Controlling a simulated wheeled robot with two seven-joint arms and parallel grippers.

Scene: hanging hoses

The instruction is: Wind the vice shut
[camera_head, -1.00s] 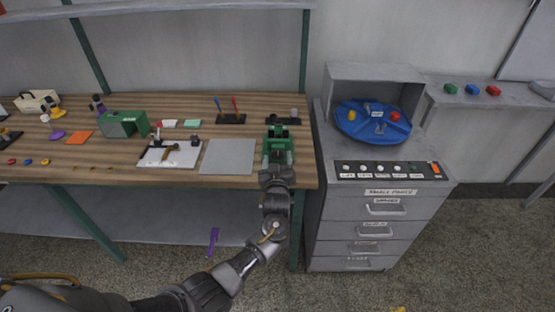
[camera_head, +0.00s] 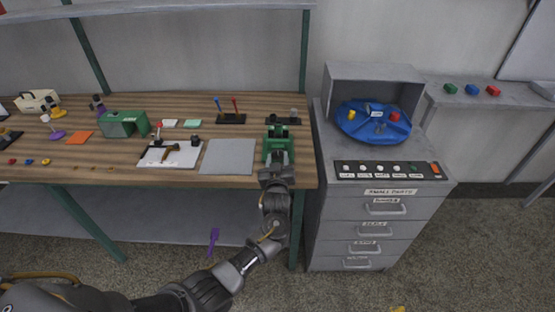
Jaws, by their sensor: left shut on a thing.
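The green vice (camera_head: 278,147) stands at the right front edge of the wooden bench. Its jaws (camera_head: 278,132) are at its far end, and the gap between them is too small to judge. My left gripper (camera_head: 274,176) is at the near side of the vice, by the bench edge. It is shut on the vice's handle, which is mostly hidden behind the gripper. My left arm reaches up from the lower left. My right gripper is out of the picture.
A grey mat (camera_head: 228,156) lies just left of the vice. A white board with a hammer (camera_head: 171,152) lies further left. A rack with blue and red levers (camera_head: 230,117) stands behind. A grey drawer cabinet (camera_head: 366,220) with a blue turntable (camera_head: 373,121) stands close on the right.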

